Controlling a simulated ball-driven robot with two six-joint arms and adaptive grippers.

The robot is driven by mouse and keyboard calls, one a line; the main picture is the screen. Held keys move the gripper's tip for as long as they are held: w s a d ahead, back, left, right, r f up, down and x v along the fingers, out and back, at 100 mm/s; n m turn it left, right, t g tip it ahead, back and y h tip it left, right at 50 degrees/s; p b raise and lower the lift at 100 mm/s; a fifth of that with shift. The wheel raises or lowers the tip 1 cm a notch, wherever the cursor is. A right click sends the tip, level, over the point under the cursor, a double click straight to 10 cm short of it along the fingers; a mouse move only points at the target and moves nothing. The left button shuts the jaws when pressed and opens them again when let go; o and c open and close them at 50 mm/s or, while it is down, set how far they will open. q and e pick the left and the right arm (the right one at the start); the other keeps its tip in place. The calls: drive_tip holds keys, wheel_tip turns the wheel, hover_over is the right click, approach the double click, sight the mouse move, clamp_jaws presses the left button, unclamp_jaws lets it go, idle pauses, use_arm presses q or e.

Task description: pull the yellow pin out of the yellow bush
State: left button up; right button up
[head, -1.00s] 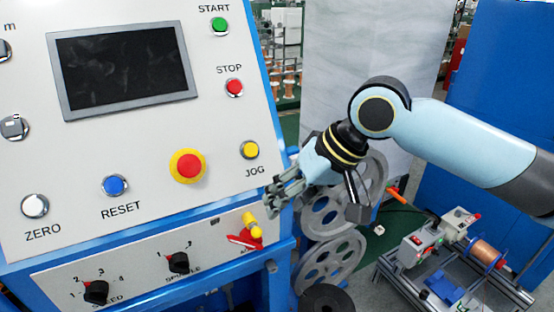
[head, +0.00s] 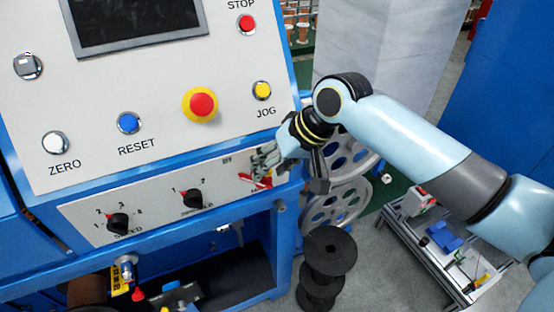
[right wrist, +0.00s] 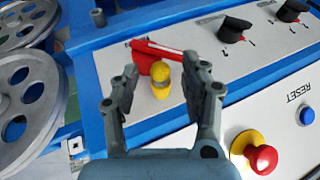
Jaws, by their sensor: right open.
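In the right wrist view, a yellow bush (right wrist: 160,70) sits at the red lever on the white panel. A yellow pin (right wrist: 162,92) is in line with it, close against it. My right gripper (right wrist: 160,67) is open, one finger on each side of the yellow parts, with visible gaps on both sides in the picture. Whether its depth matches theirs I cannot tell. In the head view my right gripper (head: 260,165) covers most of the yellow parts. My left gripper is not in view.
The red lever (head: 257,181) lies beside the yellow parts. Black selector knobs (head: 192,198) and the red emergency button (head: 202,104) stick out of the panel nearby. Grey pulleys (head: 338,205) stand right of the machine, with stacked black spools (head: 328,250) below.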

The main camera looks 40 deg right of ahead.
drive_tip(key=shift+c, duration=1.2)
clamp_jaws()
drive_tip(key=shift+s, duration=0.15)
drive_tip(key=shift+s+a+p, duration=0.15)
drive_tip(key=shift+s+p, duration=0.2)
drive_tip(key=shift+p, duration=0.15)
drive_tip(key=shift+s+a+p, duration=0.15)
drive_tip(key=shift+s+p, duration=0.35)
drive_tip(key=shift+s, duration=0.1)
drive_tip(key=shift+s+a+p, duration=0.15)
drive_tip(key=shift+s+p, duration=0.35)
drive_tip(key=shift+s, duration=0.1)
